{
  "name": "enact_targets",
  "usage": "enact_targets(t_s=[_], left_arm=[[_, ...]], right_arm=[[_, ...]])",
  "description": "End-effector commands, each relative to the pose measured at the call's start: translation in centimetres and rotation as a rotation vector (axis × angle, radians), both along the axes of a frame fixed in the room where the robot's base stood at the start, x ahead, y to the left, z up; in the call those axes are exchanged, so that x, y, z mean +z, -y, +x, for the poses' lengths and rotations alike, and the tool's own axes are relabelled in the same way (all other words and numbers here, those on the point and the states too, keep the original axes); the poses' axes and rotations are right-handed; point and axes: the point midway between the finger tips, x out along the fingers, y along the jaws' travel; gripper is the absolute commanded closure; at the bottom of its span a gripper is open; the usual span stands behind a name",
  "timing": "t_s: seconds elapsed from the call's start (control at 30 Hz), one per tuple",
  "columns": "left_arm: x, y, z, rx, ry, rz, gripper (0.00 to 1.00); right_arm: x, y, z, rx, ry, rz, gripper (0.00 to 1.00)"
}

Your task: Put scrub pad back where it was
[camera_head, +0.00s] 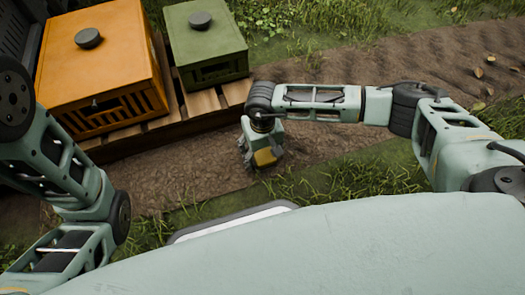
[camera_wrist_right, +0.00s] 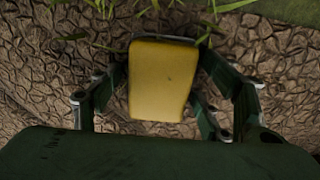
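In the right wrist view the pad (camera_wrist_right: 163,82) is a plain yellow block with rounded corners. The fingers of my right gripper (camera_wrist_right: 165,90) close on its left and right sides; its near end points toward the palm. My left arm runs down the left edge of the head view, and its gripper is out of view.
An orange box (camera_head: 95,60) and a smaller green box (camera_head: 207,45), each with a dark round knob on top, stand on a wooden pallet (camera_head: 203,103). Grass and bare soil (camera_head: 350,75) lie around. A grey-rimmed white edge (camera_head: 235,222) shows near my body.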

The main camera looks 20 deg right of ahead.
Motion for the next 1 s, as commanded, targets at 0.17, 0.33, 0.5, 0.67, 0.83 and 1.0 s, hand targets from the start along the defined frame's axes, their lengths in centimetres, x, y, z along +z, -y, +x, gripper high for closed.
enact_targets(t_s=[0.17,0.33,0.5,0.67,0.83,1.0], left_arm=[[0.0,0.0,0.0,0.0,0.0,0.0,0.44],[0.2,0.0,0.0,0.001,0.0,0.0,0.44],[1.3,0.0,0.0,0.001,0.0,0.0,0.44],[3.1,0.0,0.0,0.001,0.0,0.0,0.44],[5.5,0.0,0.0,0.001,0.0,0.0,0.44],[7.7,0.0,0.0,0.001,0.0,0.0,0.44]], right_arm=[[0.0,0.0,0.0,0.0,0.0,0.0,0.29],[0.2,0.0,0.0,0.0,0.0,0.0,0.29],[1.5,0.0,0.0,0.0,0.001,0.0,0.29],[3.8,0.0,0.1,0.001,0.002,0.0,0.29],[7.0,0.0,0.1,0.001,0.002,0.001,0.29],[10.2,0.0,0.1,0.001,0.003,0.0,0.29]])
